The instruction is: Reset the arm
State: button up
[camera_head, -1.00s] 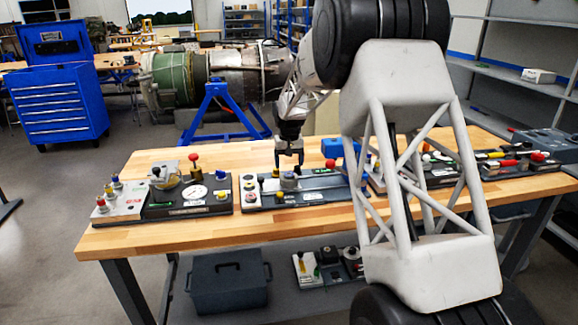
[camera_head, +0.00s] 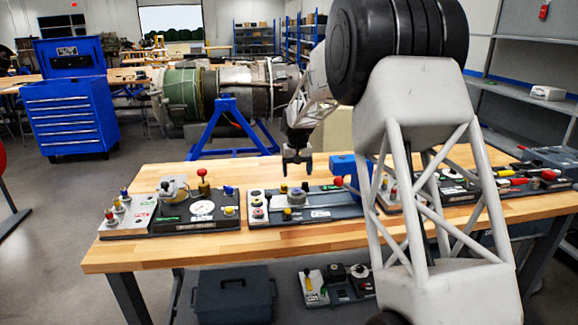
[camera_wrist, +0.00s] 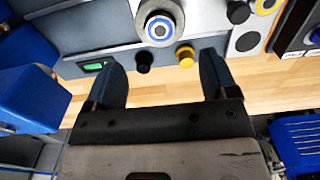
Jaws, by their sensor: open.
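My gripper (camera_head: 297,172) hangs from my arm above the back edge of the wooden workbench (camera_head: 150,258), pointing down. In the wrist view my gripper (camera_wrist: 163,85) shows two dark fingers spread apart with nothing between them. Beyond the fingertips lies a grey control panel (camera_wrist: 85,28) with a round blue and white knob (camera_wrist: 159,27), a black knob (camera_wrist: 144,61) and a yellow knob (camera_wrist: 184,55). My gripper appears above this panel and apart from it. My large white arm link hides part of the bench's right side.
A gauge panel (camera_head: 170,220) stands left on the bench, with more panels at right. A blue block (camera_head: 345,166) stands right of my gripper. Behind are a turbine on a blue stand (camera_head: 229,116) and a blue tool chest (camera_head: 70,112). The bench's front strip is clear.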

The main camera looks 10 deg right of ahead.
jog(key=s+r, duration=0.4)
jog(key=s, duration=0.6)
jog(key=s+r+t, duration=0.1)
jog(key=s+r, duration=0.4)
jog(key=s, duration=0.4)
jog(key=s+r, duration=0.4)
jog(key=s, duration=0.6)
jog(key=s+f, duration=0.2)
jog(key=s, duration=1.3)
jog(key=s+f+t, duration=0.1)
jog(key=s+f, duration=0.2)
jog(key=s, duration=1.3)
jog(key=shift+s+t, duration=0.2)
jog(key=shift+t, duration=0.1)
